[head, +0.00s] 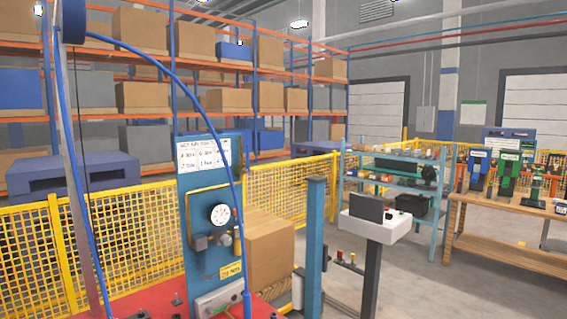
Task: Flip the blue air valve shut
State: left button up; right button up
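A blue upright panel (196,273) stands left of centre. It carries a round white pressure gauge (220,214), with a grey block (200,243) and a brass-coloured fitting (225,240) below it. Neither of my grippers is in view.
A red surface (262,309) lies at the bottom. A cardboard box (270,254) stands behind the panel. A blue post (315,240) and a pedestal console (375,226) stand to the right. Yellow mesh fencing (120,250) runs behind. Open floor shows between the console and the wooden bench (505,243).

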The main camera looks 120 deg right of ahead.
aim_at(247, 169)
jog(key=z, duration=4.65)
jog(key=i, duration=1.25)
jog(key=u, duration=0.65)
jog(key=i, duration=0.35)
jog(key=u, duration=0.35)
